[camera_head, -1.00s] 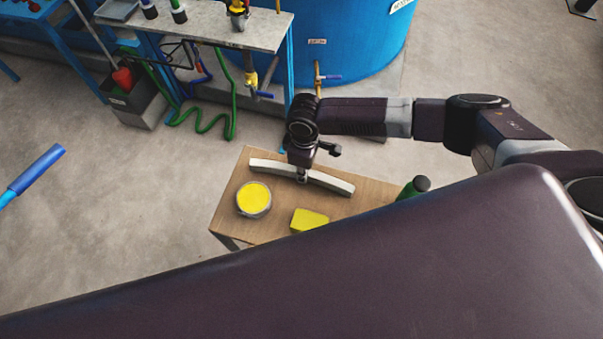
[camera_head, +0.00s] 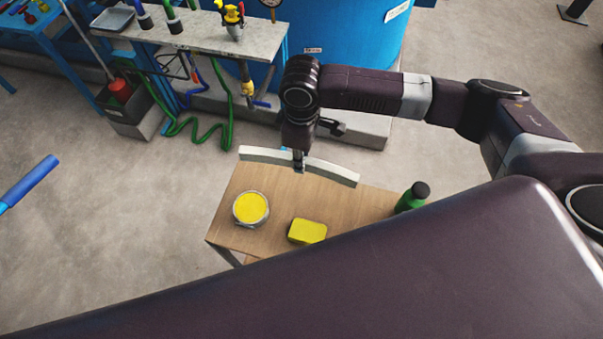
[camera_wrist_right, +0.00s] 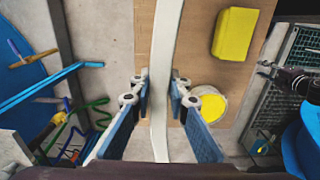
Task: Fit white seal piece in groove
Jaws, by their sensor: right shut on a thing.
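The white seal piece (camera_head: 335,176) is a long, slightly curved pale strip. My right gripper (camera_head: 299,167) is shut on it near its middle and holds it above the far edge of the small wooden table. In the right wrist view the seal piece (camera_wrist_right: 161,85) runs between the two fingers of the right gripper (camera_wrist_right: 160,92). My left gripper is not in view. I cannot make out the groove in these frames.
The wooden table (camera_head: 340,201) carries a round tin with yellow contents (camera_head: 251,208), a yellow sponge (camera_head: 307,231) and a green bottle (camera_head: 412,197). A blue tank (camera_head: 340,40) and a grey-topped workbench (camera_head: 200,32) stand behind. Open floor lies left of the table.

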